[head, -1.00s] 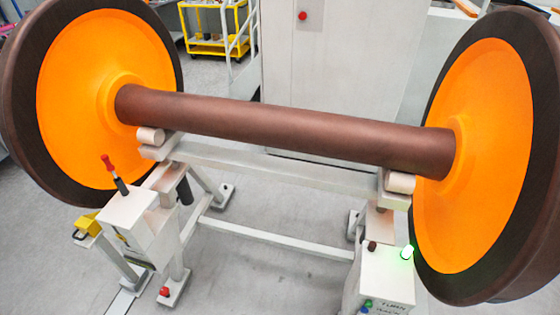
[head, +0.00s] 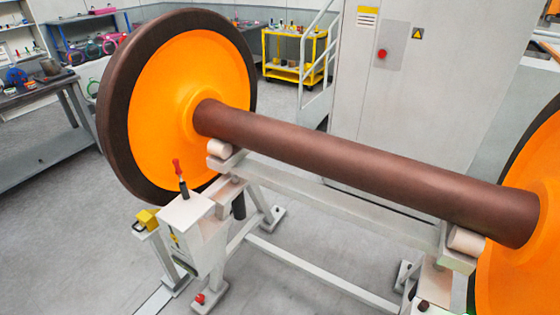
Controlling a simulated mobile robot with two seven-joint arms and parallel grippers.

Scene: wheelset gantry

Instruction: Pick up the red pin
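Two red things show, and I cannot tell for sure which is the red pin. One is a small red knob-like piece (head: 199,298) low down at the foot of the gantry stand, near the bottom edge of the head view. The other is an upright red-tipped handle with a black lower part (head: 177,168) on top of the white box (head: 187,210) at the stand's left. Neither of my grippers is in view.
A wheelset with a brown axle (head: 360,168) and orange wheels (head: 190,95) rests on the gantry's rollers. A grey cabinet (head: 425,120) stands behind it. A yellow cart (head: 294,55) and workbench (head: 45,130) stand further back. Grey floor is open at lower left.

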